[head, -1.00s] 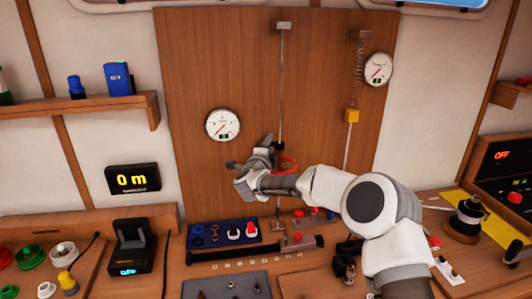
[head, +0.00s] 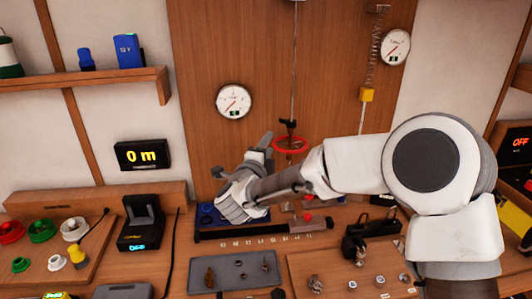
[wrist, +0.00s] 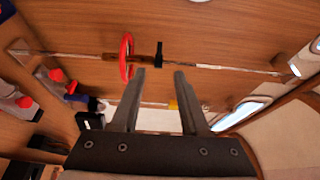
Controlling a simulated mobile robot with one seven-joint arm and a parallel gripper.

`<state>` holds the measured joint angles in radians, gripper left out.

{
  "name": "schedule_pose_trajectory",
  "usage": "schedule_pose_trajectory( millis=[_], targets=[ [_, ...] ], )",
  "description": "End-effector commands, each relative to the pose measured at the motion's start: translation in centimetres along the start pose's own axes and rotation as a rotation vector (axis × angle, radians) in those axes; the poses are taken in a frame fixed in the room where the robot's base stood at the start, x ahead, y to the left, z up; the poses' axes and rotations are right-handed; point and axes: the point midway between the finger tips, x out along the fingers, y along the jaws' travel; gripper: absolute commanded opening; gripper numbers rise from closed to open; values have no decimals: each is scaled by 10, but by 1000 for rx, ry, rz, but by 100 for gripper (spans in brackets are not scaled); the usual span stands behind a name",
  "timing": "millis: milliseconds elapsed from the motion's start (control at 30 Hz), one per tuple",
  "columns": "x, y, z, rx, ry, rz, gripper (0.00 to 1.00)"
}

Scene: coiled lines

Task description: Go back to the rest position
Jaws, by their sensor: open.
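My gripper (head: 242,158) is in front of the brown wooden panel (head: 200,60) in the head view, left of and a little below the red ring (head: 290,145). In the wrist view its two fingers (wrist: 160,73) stand apart with nothing between them. The red ring (wrist: 126,58) hangs on a thin vertical line (head: 294,60), with a black clip (wrist: 158,54) next to it. My arm reaches in from the right and hides part of the bench.
Below are a grey tray (head: 236,272) with small metal parts, a dark bar (head: 225,233) and a black stand (head: 372,232). A black device (head: 140,222) and a board of coloured spools (head: 40,230) are at left. A shelf (head: 90,78) and gauges (head: 233,101) are on the wall.

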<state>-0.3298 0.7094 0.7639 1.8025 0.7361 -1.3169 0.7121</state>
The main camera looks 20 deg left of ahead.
Motion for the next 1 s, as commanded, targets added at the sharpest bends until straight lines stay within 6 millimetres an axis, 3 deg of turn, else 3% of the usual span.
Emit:
schedule_pose_trajectory(
  millis=[200,700,867,1000],
  targets=[
    [-15,0,0,0,0,-1,45],
    [-15,-2,-1,-3,-2,-2,45],
    [-13,-18,-5,-74,-61,-13,45],
    [-14,-43,-18,-234,-168,-17,45]
  ],
)
